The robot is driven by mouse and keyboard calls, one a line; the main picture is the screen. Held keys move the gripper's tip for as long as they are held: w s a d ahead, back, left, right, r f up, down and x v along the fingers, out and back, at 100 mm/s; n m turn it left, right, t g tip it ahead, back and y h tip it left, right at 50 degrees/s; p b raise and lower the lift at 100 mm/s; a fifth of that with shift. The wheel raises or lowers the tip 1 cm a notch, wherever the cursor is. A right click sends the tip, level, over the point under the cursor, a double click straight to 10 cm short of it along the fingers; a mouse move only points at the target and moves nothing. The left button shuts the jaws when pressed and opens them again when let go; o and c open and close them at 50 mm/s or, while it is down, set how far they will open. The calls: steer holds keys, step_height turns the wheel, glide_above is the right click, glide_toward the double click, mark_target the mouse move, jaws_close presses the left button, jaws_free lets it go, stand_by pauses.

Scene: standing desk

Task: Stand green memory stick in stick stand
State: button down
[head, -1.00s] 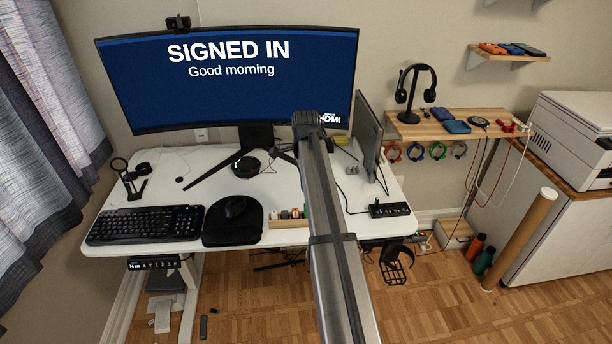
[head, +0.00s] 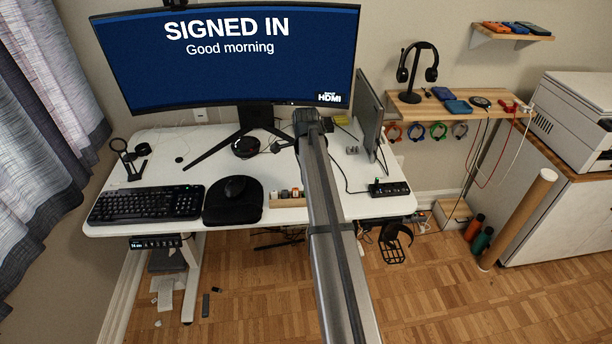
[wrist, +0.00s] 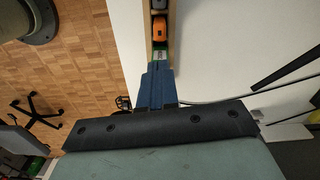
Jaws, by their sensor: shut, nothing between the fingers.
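The stick stand (head: 288,202) is a small wooden holder at the desk's front edge, with grey and orange sticks in it. In the wrist view the stand (wrist: 148,38) runs up from my gripper and holds a grey stick and an orange stick (wrist: 160,32). The green memory stick (wrist: 159,56) shows at the stand's near end, just beyond my fingertips; its lower part is hidden, so I cannot tell how deep it sits. My gripper (wrist: 158,70) is shut and empty, very close to the green stick; I cannot tell if they touch. In the head view my arm hides the gripper.
A black mouse mat (head: 233,213) and keyboard (head: 146,203) lie left of the stand. A black hub (head: 390,189) with a cable lies to the right. The monitor (head: 230,60) and its splayed legs stand behind.

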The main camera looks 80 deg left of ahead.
steer(key=shift+f, duration=0.4)
steer(key=shift+r, duration=0.1)
stand_by(0.3)
step_height(320, 180, up, 16)
steer(key=shift+r, duration=0.2)
stand_by(0.8)
steer(key=shift+n, duration=0.3)
